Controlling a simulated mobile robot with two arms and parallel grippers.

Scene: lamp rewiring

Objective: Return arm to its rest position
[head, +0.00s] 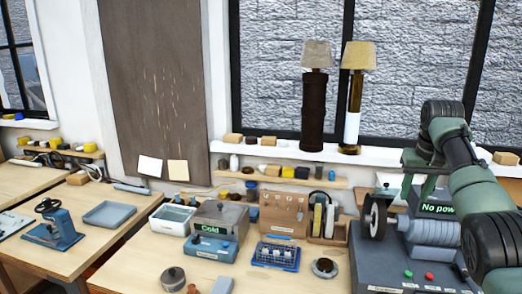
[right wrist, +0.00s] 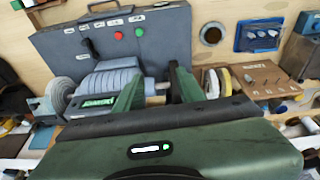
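My right arm (head: 480,205) comes in from the right in the head view. Its green gripper (head: 415,190) hangs over the grey bench machine (head: 430,232), near the machine's dark wheel (head: 376,216). In the right wrist view my right gripper (right wrist: 155,80) has its two fingers apart. I see no held object between them; part of the machine shows behind the gap. I cannot tell whether the fingers touch the machine. My left arm and gripper are not in view.
The machine has a grey base with red and green buttons (head: 408,275) and a display (head: 438,208). Left of it stand a wooden tool board (head: 284,212), a blue tray (head: 276,254) and a "Cold" unit (head: 211,248). Two lamps (head: 316,55) (head: 359,56) stand on the sill behind.

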